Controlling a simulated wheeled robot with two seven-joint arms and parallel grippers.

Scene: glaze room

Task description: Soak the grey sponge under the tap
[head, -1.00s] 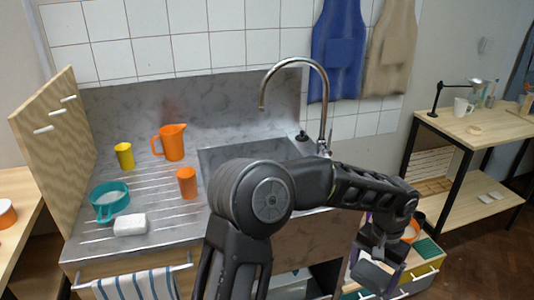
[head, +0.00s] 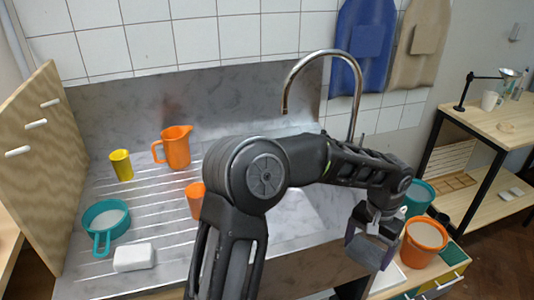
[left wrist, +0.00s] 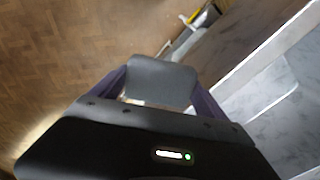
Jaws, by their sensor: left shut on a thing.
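The grey sponge (head: 369,252) is gripped between the fingers of my left gripper (head: 373,236), in the air right of the sink's front edge. In the left wrist view the sponge (left wrist: 162,80) sits between both fingers, above the floor, with the sink side to the right. The chrome tap (head: 357,75) arches over the sink, its spout mouth up and left of the gripper. The sink basin (head: 300,218) is largely hidden behind my left arm. My right gripper is not in view.
On the ribbed drainer stand an orange jug (head: 177,148), a yellow cup (head: 121,165), an orange cup (head: 195,201), a teal pan (head: 105,221) and a white block (head: 134,257). An orange bucket (head: 425,238) and a teal bucket (head: 419,196) stand right of the gripper.

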